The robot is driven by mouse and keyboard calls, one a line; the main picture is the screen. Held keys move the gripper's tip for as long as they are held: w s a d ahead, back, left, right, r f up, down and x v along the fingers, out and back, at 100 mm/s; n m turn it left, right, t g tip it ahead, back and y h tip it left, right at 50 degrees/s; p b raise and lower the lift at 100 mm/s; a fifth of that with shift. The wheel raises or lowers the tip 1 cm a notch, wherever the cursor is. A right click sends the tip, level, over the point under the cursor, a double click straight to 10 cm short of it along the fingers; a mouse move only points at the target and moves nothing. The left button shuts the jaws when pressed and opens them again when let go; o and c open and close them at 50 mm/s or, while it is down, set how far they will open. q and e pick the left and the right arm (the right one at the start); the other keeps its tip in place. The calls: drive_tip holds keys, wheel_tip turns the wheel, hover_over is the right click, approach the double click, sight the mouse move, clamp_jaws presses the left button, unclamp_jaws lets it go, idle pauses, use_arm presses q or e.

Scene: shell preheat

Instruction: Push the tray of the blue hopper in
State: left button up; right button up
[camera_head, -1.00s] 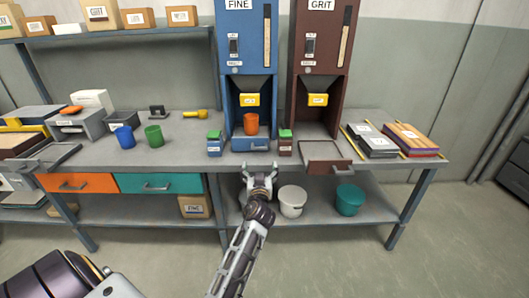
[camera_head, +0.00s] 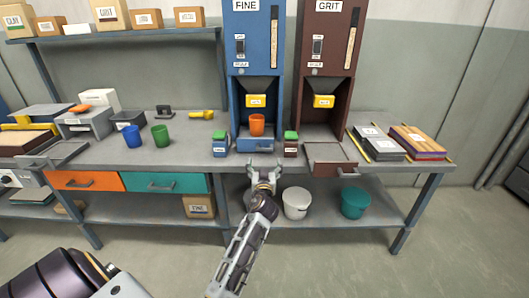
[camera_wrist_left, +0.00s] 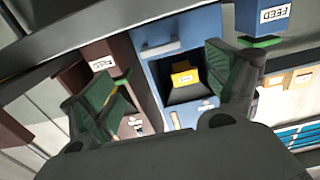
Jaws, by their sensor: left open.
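The blue hopper (camera_head: 252,45), labelled FINE, stands on the bench. Its blue tray (camera_head: 247,146) with a handle is at its foot, and an orange cup (camera_head: 257,125) stands above the tray front, in the hopper's opening. My left gripper (camera_head: 263,171) is open and empty, just in front of the bench edge and below the tray in the head view, apart from it. In the left wrist view the picture is turned over; the blue hopper (camera_wrist_left: 150,70) shows between the two green-padded fingers, with its yellow spout label (camera_wrist_left: 184,77). My right gripper is out of view.
The brown GRIT hopper (camera_head: 325,50) stands to the right, its tray (camera_head: 330,153) out over the bench edge. Small green-topped boxes flank the blue tray, left (camera_head: 220,147) and right (camera_head: 291,147). White (camera_head: 297,203) and teal (camera_head: 355,203) buckets sit on the lower shelf.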

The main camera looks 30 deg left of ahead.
sight(265, 150)
use_arm(q)
drive_tip(key=shift+b+x, duration=0.3)
drive_tip(key=shift+x, duration=4.65)
drive_tip(key=shift+w+a, duration=0.25)
drive_tip(key=shift+w, duration=0.05)
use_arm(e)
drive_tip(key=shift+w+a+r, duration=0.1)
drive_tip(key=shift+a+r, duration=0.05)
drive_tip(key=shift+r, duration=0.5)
